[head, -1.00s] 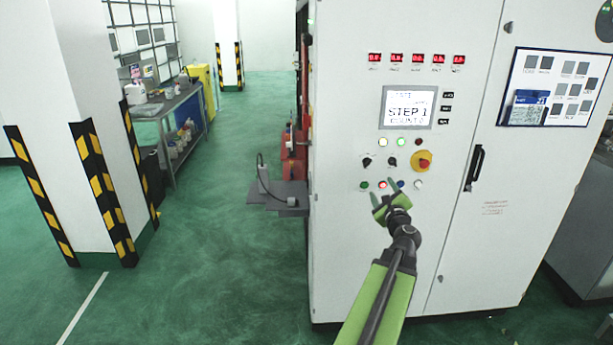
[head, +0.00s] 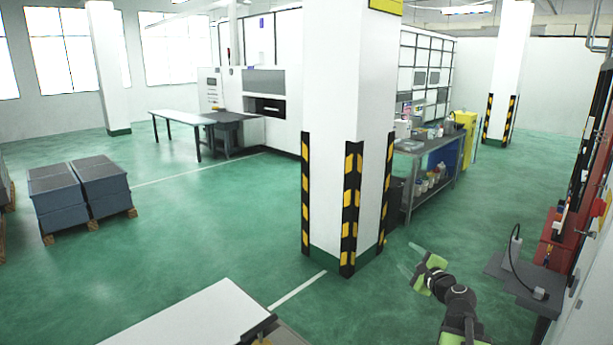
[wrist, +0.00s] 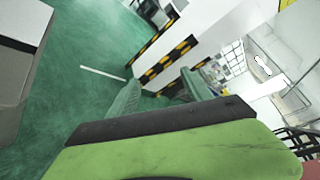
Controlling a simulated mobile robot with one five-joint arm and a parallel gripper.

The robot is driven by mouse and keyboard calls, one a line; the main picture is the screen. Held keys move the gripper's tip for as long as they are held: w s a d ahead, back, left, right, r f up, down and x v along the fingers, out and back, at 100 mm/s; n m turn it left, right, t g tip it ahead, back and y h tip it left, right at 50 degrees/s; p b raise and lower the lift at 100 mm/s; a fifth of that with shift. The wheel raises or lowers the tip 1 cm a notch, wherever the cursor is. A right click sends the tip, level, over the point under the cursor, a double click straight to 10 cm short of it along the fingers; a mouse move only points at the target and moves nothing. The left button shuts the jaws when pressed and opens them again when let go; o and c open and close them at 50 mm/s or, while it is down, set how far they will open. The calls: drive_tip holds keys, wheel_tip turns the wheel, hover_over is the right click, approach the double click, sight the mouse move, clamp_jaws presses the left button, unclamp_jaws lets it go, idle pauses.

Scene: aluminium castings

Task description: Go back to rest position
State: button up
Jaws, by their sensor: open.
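My gripper (head: 412,262) is at the lower right of the head view, at the end of my green and black arm. Its fingers point up and left toward the foot of a white pillar, over open floor. It is open and holds nothing. In the wrist view my gripper (wrist: 160,92) shows its two green fingers spread apart, with floor and the striped pillar base beyond them.
The white pillar (head: 345,120) with black and yellow guards stands ahead. A grey shelf (head: 525,280) with a red machine (head: 575,225) is close on the right. A white tabletop (head: 200,320) is at the lower left. Stacked blocks (head: 80,190) stand far left. Green floor lies between.

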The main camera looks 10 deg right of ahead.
drive_tip(key=w+a+f+n+g+y, duration=0.2)
drive_tip(key=a+f+n+y, duration=0.15)
drive_tip(key=a, duration=0.85)
drive_tip(key=w+a+f+n+g+y, duration=0.25)
drive_tip(key=a+n, duration=0.25)
drive_tip(key=a, duration=0.6)
drive_tip(key=s+a+f+n+g, duration=0.2)
drive_tip(key=a+f+n, duration=0.15)
drive_tip(key=a, duration=0.45)
drive_tip(key=s+a+f+n+g, duration=0.3)
drive_tip(key=a+n, duration=0.1)
drive_tip(key=a, duration=0.5)
drive_tip(key=s+a+f+n+g+h, duration=0.2)
drive_tip(key=s+f+n+g, duration=0.15)
drive_tip(key=s+f, duration=0.2)
drive_tip(key=s+d+f+n+g+h, duration=0.1)
drive_tip(key=s+d+n+g+h, duration=0.2)
drive_tip(key=s+d+n, duration=0.2)
drive_tip(key=s+d, duration=0.2)
drive_tip(key=s, duration=0.1)
drive_tip(key=shift+d+f, duration=0.2)
drive_tip(key=shift+f, duration=0.05)
drive_tip(key=shift+c, duration=0.2)
